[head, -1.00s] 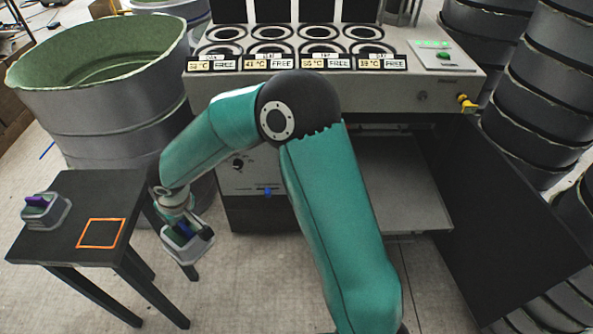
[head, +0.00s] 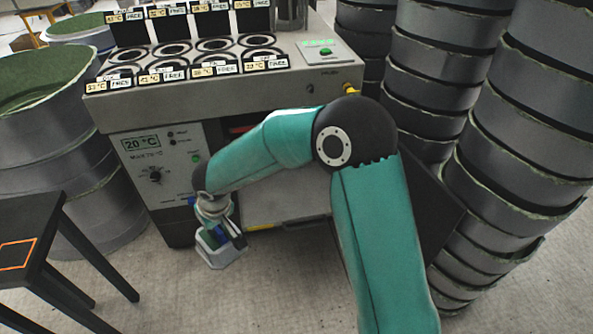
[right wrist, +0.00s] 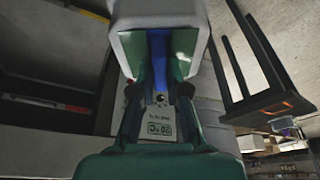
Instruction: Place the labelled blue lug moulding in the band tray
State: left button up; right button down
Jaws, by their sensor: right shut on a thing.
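My right gripper (head: 226,232) is shut on the blue lug moulding (head: 216,252), a pale grey block with a blue lug. It hangs low in front of the machine in the head view. In the right wrist view, the fingers (right wrist: 159,85) stand on both sides of the blue lug (right wrist: 160,55), with the grey block (right wrist: 128,28) beyond them. I cannot read a label on the moulding. No tray is clearly identifiable as the band tray; a flat grey surface (head: 290,197) shows at the machine's lower front, partly behind my arm. My left gripper is out of view.
The machine (head: 160,175) has a 20 °C display, with several round openings on top marked FREE. A black table (head: 25,215) with an orange outlined square stands left. Stacked grey rings (head: 430,70) crowd the right; a large tub (head: 45,95) stands left. The front floor is clear.

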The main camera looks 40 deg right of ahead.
aim_at(295, 187)
jog(key=z, duration=0.2)
jog(key=i, duration=1.05)
jog(key=z, duration=0.8)
jog(key=i, duration=0.45)
jog(key=z, duration=0.3)
